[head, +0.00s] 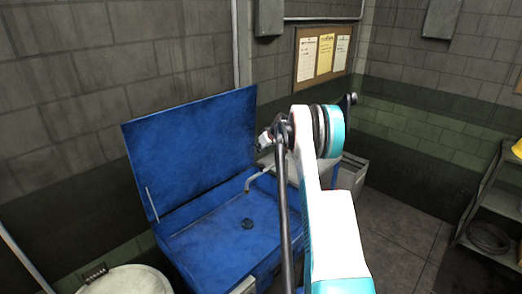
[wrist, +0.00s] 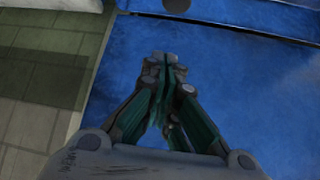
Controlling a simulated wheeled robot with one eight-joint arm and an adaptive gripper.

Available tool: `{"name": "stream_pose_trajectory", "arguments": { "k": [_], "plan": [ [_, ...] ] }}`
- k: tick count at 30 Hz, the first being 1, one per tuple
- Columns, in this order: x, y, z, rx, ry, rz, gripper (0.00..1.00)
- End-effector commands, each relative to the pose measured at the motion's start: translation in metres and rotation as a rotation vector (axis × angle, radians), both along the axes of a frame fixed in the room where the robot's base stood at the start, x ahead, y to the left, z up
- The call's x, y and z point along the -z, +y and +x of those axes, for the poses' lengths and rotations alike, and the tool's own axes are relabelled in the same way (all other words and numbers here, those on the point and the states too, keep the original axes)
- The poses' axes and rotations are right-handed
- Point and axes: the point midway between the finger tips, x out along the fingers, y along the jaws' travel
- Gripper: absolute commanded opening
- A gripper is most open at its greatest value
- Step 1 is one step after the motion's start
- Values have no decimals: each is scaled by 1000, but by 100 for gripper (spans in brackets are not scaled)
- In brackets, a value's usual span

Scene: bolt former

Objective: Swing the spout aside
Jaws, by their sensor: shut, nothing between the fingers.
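The spout (head: 262,173) is a thin, pale, bent pipe at the right rear side of a blue open-lidded basin (head: 205,245) in the head view. It reaches over the basin, and its free end points down near the raised lid. My gripper (head: 265,139) is above the spout in the picture, partly hidden by my arm, and looks apart from it. In the wrist view my gripper's fingertips (wrist: 168,62) are together, with nothing between them, over a blue surface. A small grey part shows at the top edge there; I cannot tell whether it belongs to the spout.
The blue lid (head: 195,150) stands raised at the back of the basin. A dark drain (head: 247,223) is in the basin floor. A pale round drum (head: 125,281) stands at the lower left. A metal shelf (head: 490,205) is at the right, with open floor before it.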

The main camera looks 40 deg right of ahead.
Motion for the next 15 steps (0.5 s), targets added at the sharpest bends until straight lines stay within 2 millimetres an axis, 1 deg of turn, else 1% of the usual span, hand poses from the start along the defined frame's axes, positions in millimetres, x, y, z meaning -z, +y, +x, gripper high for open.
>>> {"name": "stream_pose_trajectory", "arguments": {
  "k": [1, 6, 15],
  "plan": [
    [6, 0, 6, -1, 0, 0, 0],
    [26, -1, 24, -1, 0, 0, 0],
    [52, -3, 47, -1, 0, 1, 0]
  ]
}}
